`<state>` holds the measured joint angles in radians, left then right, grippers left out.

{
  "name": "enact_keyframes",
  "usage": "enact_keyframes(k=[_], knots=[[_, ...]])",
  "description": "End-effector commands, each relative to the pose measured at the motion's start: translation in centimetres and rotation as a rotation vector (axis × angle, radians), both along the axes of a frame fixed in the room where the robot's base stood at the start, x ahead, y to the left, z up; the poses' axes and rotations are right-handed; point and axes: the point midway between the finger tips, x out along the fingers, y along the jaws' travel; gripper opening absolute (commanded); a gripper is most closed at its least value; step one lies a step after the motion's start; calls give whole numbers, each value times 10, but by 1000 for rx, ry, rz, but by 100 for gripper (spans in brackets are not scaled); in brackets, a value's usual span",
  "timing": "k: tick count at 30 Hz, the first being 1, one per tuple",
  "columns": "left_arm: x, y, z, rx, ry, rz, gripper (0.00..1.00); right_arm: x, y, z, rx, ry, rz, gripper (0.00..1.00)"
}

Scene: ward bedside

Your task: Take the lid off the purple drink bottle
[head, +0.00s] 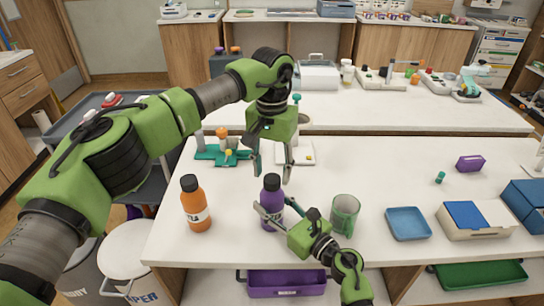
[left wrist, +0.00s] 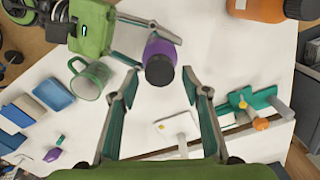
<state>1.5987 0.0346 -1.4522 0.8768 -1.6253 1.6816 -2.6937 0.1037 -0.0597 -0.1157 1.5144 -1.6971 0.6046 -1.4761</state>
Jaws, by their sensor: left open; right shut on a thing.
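The purple drink bottle (head: 268,217) stands upright on the white table, with its dark lid (head: 271,181) on top. In the left wrist view the bottle (left wrist: 161,46) shows from above, with the lid (left wrist: 159,71) facing the camera. My right gripper (head: 275,208) is shut on the bottle's body from the right side; it also shows in the left wrist view (left wrist: 157,52). My left gripper (head: 272,174) is open and points down over the bottle. In the left wrist view the lid appears between its spread fingertips (left wrist: 160,80); I see no contact.
An orange bottle (head: 196,212) stands to the left, and a green mug (head: 344,215) stands close right of my right gripper. A blue tray (head: 408,223) lies farther right. Behind are a green stand (head: 222,155) and a white device (head: 303,152).

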Motion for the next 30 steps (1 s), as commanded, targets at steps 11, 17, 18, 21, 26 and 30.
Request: enact_keyframes(k=[11,17,18,21,26,30], knots=[[0,0,-20,0,0,1,43,0,0,-1,-1,1,-1,0],[0,0,-20,0,0,1,25,0,0,-1,-1,1,0,0],[0,0,-20,0,0,1,14,0,0,-1,-1,1,-1,0],[0,0,-20,0,0,1,3,0,0,-1,-1,1,-1,0],[0,0,-20,1,-1,11,3,0,0,-1,-1,1,-1,0],[0,0,-19,1,-1,134,3,0,0,-1,-1,1,-1,0]])
